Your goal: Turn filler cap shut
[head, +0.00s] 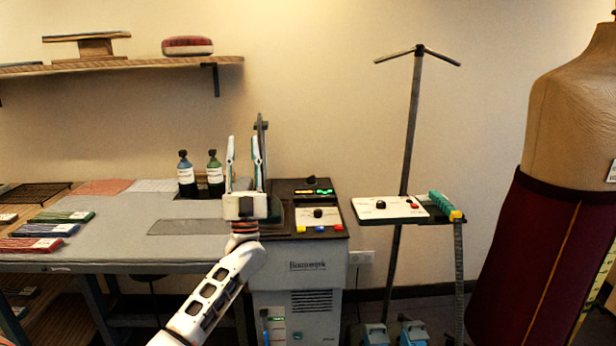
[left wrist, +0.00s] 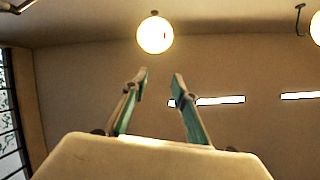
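The grey machine (head: 300,285) with a black top stands at the right end of the table. A small dark round knob (head: 310,181) sits at the back of its top, and another dark knob (head: 318,213) is on its white control panel. I cannot tell which part is the filler cap, or whether it is hidden behind my arm. My left gripper (head: 244,140) points upward in front of the machine's left side, with its fingers apart and nothing between them. In the left wrist view the open fingers (left wrist: 161,75) point at the wall and ceiling. My right gripper is out of view.
Two dark bottles (head: 187,178) stand behind my left gripper on the grey table (head: 120,220). A stand (head: 408,150) with a white control shelf (head: 385,208) is right of the machine. A dress form (head: 560,180) fills the far right. A wall shelf (head: 120,64) hangs at upper left.

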